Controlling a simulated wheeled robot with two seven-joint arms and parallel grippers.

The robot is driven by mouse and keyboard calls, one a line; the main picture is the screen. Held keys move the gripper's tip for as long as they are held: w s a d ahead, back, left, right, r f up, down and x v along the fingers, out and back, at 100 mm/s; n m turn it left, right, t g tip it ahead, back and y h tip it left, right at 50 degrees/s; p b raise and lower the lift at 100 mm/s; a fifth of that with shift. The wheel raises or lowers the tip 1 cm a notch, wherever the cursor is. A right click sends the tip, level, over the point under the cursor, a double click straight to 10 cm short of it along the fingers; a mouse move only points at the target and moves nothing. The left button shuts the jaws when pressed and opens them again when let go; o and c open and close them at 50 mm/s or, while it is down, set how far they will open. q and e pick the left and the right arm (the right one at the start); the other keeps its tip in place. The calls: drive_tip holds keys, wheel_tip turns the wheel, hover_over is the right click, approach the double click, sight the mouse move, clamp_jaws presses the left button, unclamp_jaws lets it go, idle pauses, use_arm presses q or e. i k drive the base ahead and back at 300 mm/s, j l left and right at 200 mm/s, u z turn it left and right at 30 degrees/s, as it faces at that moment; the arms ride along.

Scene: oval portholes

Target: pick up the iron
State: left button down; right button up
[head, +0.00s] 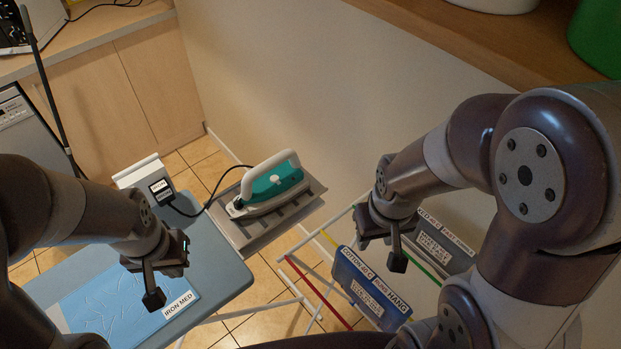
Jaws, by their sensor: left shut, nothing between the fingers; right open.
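The iron (268,186), teal with a pale grey handle, rests on a grey metal rest (240,231) at the far right end of the blue ironing board (220,262). A black cord runs from it to a white box. My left gripper (153,290) is shut and empty, above the board's near part and left of the iron.
A light blue cloth (118,300) with an "IRON MED" label lies on the board. A white box (150,180) stands at the board's far edge. A wall rises behind the iron.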

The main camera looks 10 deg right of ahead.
sight(260, 197)
drive_tip(key=u, duration=1.15)
drive_tip(key=z, duration=1.15)
drive_tip(key=i+j+u, duration=0.1)
drive_tip(key=j, duration=0.25)
drive_tip(key=i+j+u, duration=0.1)
drive_tip(key=j, duration=0.2)
drive_tip(key=i+j, duration=0.2)
drive_tip(key=j+u, duration=0.05)
drive_tip(key=j, duration=0.05)
